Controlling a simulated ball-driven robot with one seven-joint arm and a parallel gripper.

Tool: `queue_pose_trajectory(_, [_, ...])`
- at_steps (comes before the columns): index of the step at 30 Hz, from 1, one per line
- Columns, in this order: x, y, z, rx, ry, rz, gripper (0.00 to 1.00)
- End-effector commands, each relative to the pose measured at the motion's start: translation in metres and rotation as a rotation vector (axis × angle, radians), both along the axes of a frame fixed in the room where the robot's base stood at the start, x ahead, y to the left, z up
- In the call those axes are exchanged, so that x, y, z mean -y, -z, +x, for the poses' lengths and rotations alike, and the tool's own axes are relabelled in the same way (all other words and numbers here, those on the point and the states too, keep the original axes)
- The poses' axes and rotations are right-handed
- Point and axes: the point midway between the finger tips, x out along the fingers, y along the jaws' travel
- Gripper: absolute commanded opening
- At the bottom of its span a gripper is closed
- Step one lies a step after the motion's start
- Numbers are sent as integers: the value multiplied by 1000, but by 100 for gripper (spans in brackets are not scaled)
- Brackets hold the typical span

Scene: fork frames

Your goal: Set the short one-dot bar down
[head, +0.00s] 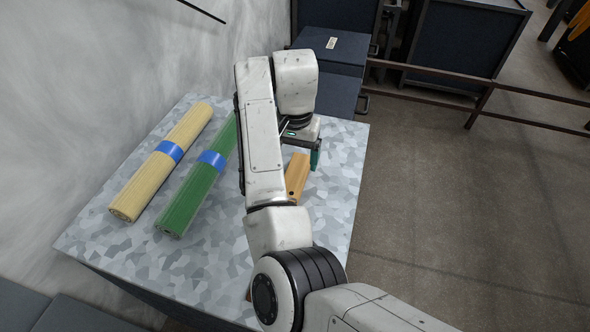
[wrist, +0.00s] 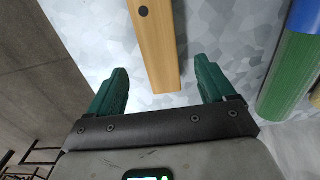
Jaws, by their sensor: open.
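The short one-dot bar (head: 297,175) is orange-tan wood with one dark dot near its end. It lies on the grey patterned table top, partly hidden behind my arm in the head view. In the head view only part of my gripper (head: 316,156) shows, by the far end of the bar.
A tan bundle (head: 165,160) and a green bundle (head: 195,200), each with a blue band, lie left of the bar on the table (head: 338,190). The table is bare to the right of the bar. A dark blue cabinet (head: 335,68) stands beyond the far edge.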

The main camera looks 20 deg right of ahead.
Motion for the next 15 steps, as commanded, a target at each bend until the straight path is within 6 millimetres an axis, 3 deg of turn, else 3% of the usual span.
queue_pose_trajectory(6, [-1,-41,1,2,1,2,83])
queue_pose_trajectory(15, [0,-52,0,-1,0,1,83])
